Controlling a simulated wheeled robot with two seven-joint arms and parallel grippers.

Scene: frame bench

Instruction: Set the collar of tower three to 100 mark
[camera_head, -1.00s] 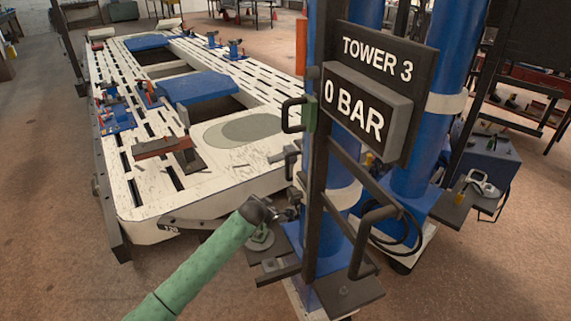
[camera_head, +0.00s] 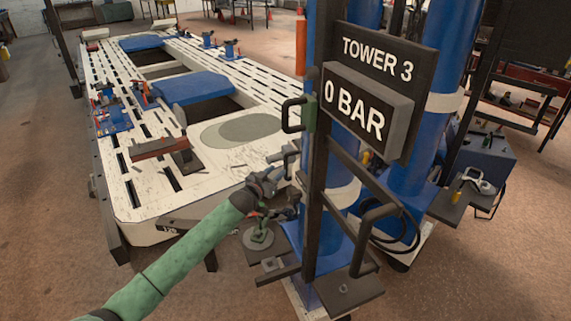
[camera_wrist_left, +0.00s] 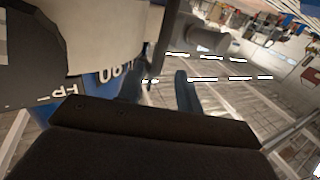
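Tower three is a blue column (camera_head: 317,135) behind a dark post, with a "TOWER 3" sign (camera_head: 378,58) and a "0 BAR" panel (camera_head: 354,113). A pale collar (camera_head: 344,194) rings the column below the panel, partly hidden by the post. In the left wrist view, the pale collar (camera_wrist_left: 100,35) is close up, with white scale marks, seemingly "90", on the blue column (camera_wrist_left: 108,92) below it. My left gripper (camera_head: 292,202) is beside the column, left of the collar. Its fingers (camera_wrist_left: 158,90) are apart with nothing visibly between them. My right gripper is not in view.
A black handle on a green mount (camera_head: 299,115) sticks out left of the post. A dark rail and handle (camera_head: 372,235) stand at front right. A slotted white frame bench (camera_head: 215,172) lies left. A second blue tower (camera_head: 420,150) stands behind right.

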